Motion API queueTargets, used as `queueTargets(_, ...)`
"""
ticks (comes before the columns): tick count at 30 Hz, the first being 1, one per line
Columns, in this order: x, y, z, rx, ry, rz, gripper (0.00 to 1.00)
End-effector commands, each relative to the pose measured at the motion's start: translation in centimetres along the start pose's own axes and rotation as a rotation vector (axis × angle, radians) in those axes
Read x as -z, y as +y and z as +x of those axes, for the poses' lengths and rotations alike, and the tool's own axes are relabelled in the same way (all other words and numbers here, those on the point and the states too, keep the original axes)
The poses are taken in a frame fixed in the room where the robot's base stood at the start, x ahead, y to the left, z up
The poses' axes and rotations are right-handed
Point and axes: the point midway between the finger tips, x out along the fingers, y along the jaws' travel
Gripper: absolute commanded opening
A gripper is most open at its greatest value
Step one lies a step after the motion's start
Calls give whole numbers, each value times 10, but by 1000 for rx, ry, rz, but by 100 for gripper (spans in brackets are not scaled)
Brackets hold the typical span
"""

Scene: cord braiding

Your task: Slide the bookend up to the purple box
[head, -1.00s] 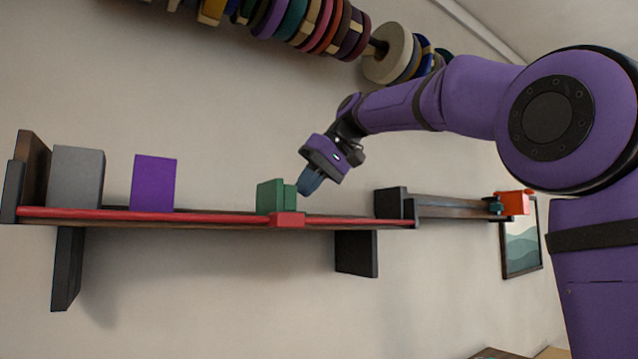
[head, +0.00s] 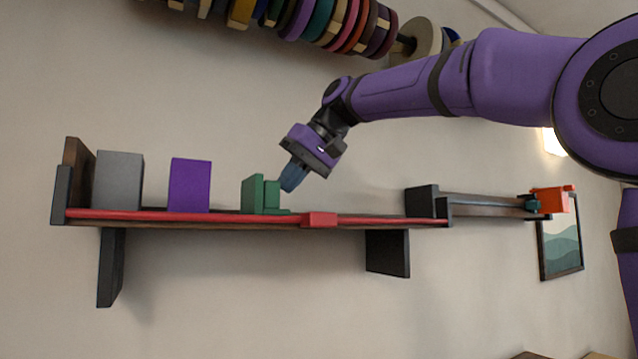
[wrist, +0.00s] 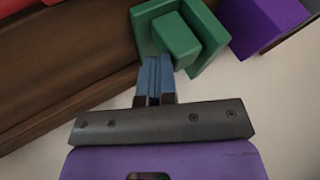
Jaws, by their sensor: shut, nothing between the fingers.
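The green bookend (head: 251,194) stands upright on the wall shelf (head: 240,222), right of the purple box (head: 190,186). A small gap separates the two. My gripper (head: 290,180) is shut and empty, its blue fingertips at the right side of the bookend, touching it or nearly so. In the wrist view the fingertips (wrist: 156,68) are against the near side of the green bookend (wrist: 142,20), by its raised block. The purple box (wrist: 260,22) shows beyond it at the top right. The bookend hides part of the shelf there.
A grey box (head: 119,182) stands left of the purple box, near the shelf's left end panel. A red rail with a red block (head: 319,219) runs along the front edge. A dark block (head: 421,201) stands at the right end. The shelf between bookend and dark block is clear.

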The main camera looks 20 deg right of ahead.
Motion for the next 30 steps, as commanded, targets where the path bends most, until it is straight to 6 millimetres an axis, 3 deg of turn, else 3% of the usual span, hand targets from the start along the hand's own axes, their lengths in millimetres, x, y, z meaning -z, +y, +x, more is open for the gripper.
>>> queueTargets(3,0,-23,12,3,-1,-3,0)
queueTargets(10,0,-46,24,2,-1,0,0)
queueTargets(30,1,-46,26,1,0,1,0)
